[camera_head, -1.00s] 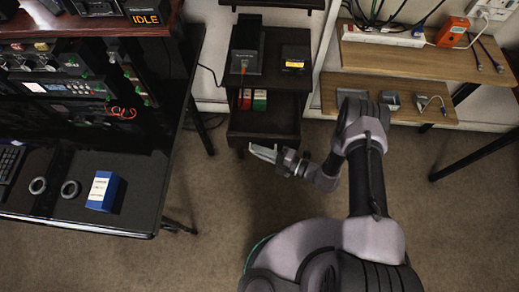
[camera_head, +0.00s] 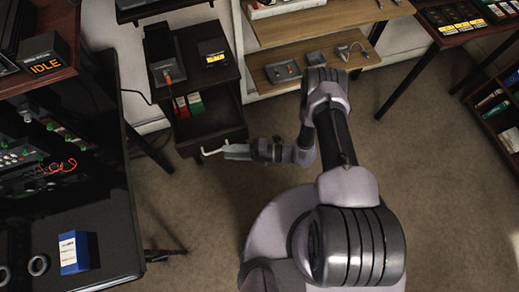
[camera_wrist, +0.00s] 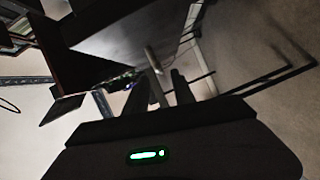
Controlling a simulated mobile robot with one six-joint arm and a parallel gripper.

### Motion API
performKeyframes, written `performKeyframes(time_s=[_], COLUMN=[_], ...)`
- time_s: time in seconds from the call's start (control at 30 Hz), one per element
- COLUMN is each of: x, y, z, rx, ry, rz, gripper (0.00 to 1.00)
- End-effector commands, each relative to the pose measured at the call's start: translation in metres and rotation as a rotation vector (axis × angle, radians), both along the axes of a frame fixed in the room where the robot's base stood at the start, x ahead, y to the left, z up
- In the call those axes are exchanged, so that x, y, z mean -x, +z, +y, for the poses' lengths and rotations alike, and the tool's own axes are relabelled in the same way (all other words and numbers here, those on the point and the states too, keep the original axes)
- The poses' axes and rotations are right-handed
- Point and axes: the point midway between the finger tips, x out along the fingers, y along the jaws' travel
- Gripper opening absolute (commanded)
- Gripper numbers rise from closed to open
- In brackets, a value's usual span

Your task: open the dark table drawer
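The small dark table (camera_head: 233,72) stands at the back, left of my arm in the head view, with a dark lower front (camera_head: 212,138) that looks like the drawer. A pale handle (camera_head: 206,152) shows at this front. My gripper (camera_head: 230,152) is right by the handle. In the wrist view a pale handle bar (camera_wrist: 154,62) runs toward the gap between my two dark fingers (camera_wrist: 160,90). The fingers are apart, with space around the bar; I cannot tell whether either touches it. A dark panel (camera_wrist: 120,38) lies beyond. How far the drawer stands out is unclear.
Black devices (camera_head: 162,52) stand on the dark table, and red and green boxes (camera_head: 188,105) sit beneath its top. A wooden shelf unit (camera_head: 290,30) is right of it. A black desk with a blue box (camera_head: 74,252) is at left. Carpeted floor (camera_head: 420,190) is free at right.

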Motion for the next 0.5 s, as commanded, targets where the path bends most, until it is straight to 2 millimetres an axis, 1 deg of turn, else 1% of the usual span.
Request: performKeyframes(time_s=[0.03,0.1,0.2,0.3,0.4,0.5], x=[0.0,0.004,0.009,0.012,0.015,0.016], y=[0.004,0.005,0.007,0.008,0.009,0.009], z=[-0.016,-0.037,-0.066,-0.087,-0.101,-0.107], rx=[0.0,0.0,0.0,0.0,0.0,0.001], ry=[-0.008,-0.008,-0.006,-0.005,-0.002,-0.001], rz=[-0.001,-0.002,-0.001,-0.001,0.0,-0.001], gripper=[0.31,0.31,0.31,0.31,0.31,0.31])
